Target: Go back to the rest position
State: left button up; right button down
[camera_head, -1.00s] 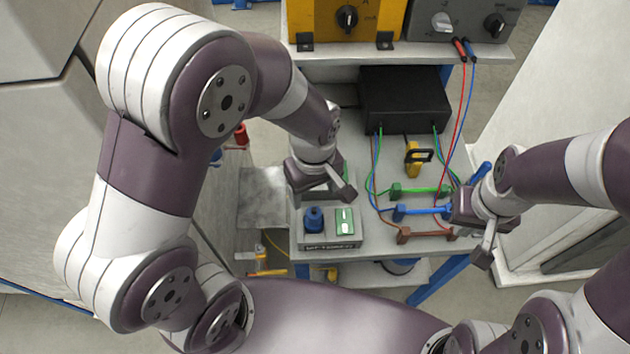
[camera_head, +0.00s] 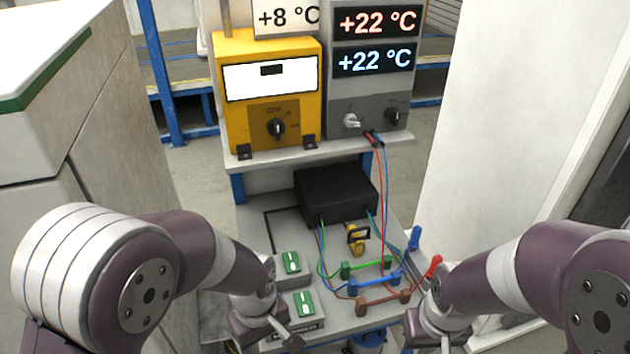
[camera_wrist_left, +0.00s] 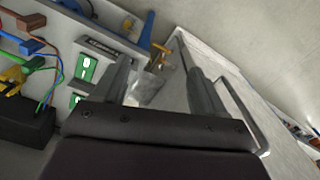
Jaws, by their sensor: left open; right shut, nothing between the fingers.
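My left gripper (camera_head: 268,335) is low in the head view, in front of the two small boxes with green switches, and its arm covers part of them. Its two fingers (camera_wrist_left: 160,88) stand apart in the left wrist view with nothing between them. My right gripper (camera_head: 428,338) is at the lower right of the head view, beside the bench's right front edge. It is shut and holds nothing. Both arms come in low from the sides.
The bench (camera_head: 285,225) carries a black box (camera_head: 336,192), a green switch (camera_head: 292,262), another green switch (camera_head: 303,303) and coloured cables. A red handle (camera_head: 432,267) and a blue handle (camera_head: 414,240) are near my right arm. A yellow meter (camera_head: 270,105) stands on the shelf. Pale cabinets flank both sides.

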pick_arm(q)
jog(key=s+a+r+m+t, duration=0.1)
jog(key=s+a+r+m, duration=0.1)
jog(key=a+r+m, duration=0.2)
jog(key=a+m, duration=0.3)
jog(key=a, duration=0.2)
jog(key=shift+s+r, duration=0.2)
jog(key=shift+s, duration=0.2)
pick_arm(e)
jog(key=shift+w, duration=0.25)
pick_arm(q)
jog(key=shift+s, duration=0.1)
pick_arm(e)
jog(key=shift+s, duration=0.1)
